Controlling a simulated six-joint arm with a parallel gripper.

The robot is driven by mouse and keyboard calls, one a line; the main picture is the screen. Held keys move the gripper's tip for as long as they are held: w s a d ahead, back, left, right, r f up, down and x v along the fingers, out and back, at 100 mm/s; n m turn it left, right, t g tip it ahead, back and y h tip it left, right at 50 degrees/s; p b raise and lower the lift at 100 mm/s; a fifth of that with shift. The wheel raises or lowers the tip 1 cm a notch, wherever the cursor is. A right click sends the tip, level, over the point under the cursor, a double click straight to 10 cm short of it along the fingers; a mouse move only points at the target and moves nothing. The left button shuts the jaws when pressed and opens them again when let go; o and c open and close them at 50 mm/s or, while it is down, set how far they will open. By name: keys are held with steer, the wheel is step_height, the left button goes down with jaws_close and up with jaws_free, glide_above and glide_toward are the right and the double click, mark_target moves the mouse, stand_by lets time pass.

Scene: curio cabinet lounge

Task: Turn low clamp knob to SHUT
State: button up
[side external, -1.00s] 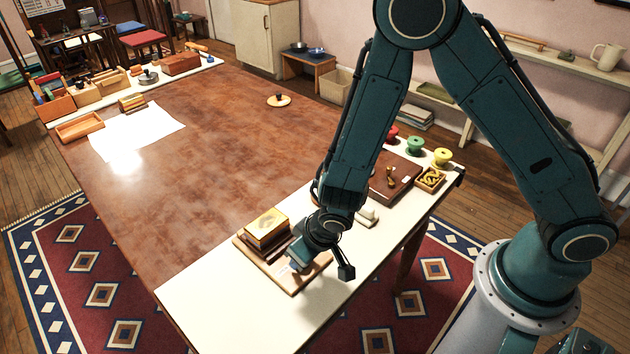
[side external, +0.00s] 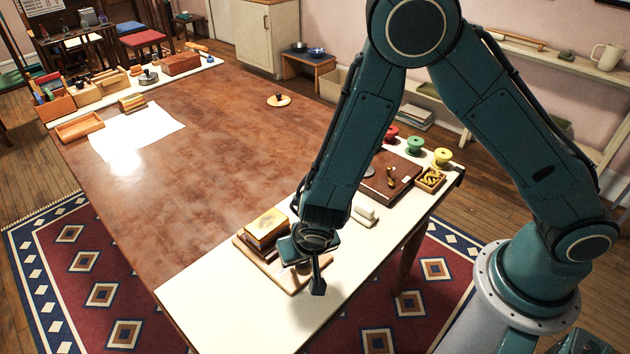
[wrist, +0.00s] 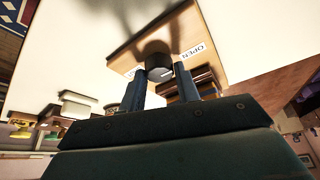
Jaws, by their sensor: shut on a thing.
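The clamp knob (wrist: 158,66) is a short dark cylinder with a pale mark, standing on a light wooden board (wrist: 128,52). In the wrist view my gripper (wrist: 160,77) has one finger on each side of the knob and is shut on it. A white label reading OPEN (wrist: 193,51) lies to the right of the knob. Another pale label, left of the knob, is partly hidden by a finger and cannot be read. In the side external view my gripper (side external: 301,262) is low over the board (side external: 288,286), and hides the knob.
A small white block (side external: 364,216) and a dark brown board (side external: 390,182) lie farther right. The pale table front at left (side external: 215,298) is clear.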

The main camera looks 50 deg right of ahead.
steer(key=shift+s+f, duration=0.1)
steer(key=o, duration=1)
steer(key=shift+r, duration=0.2)
steer(key=shift+v, duration=6.7)
steer(key=shift+r, duration=0.1)
